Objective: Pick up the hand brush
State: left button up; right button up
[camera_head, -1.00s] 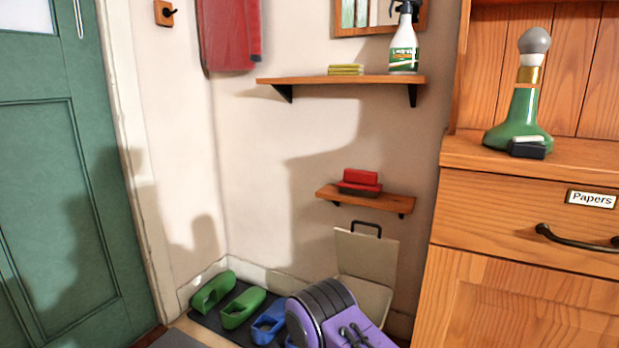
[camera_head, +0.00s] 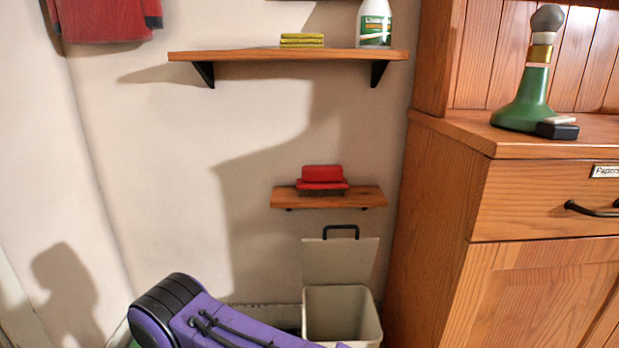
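The hand brush (camera_head: 322,178) is red with dark bristles. It rests bristles down on the small lower wooden shelf (camera_head: 352,197) on the wall, right of the middle of the head view. Part of one of my arms shows at the bottom of the view, below and left of the brush. Neither of my grippers is in view, and nothing is touching the brush.
Above hangs a longer shelf (camera_head: 240,55) with yellow sponges (camera_head: 302,40) and a spray bottle (camera_head: 374,24). Below the brush stands an open bin (camera_head: 340,312) with its lid raised. A wooden cabinet (camera_head: 440,200) rises close on the right.

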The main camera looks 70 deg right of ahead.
aim_at(327, 177)
jog(key=z, duration=0.5)
jog(key=i, duration=0.8)
jog(key=z, duration=0.7)
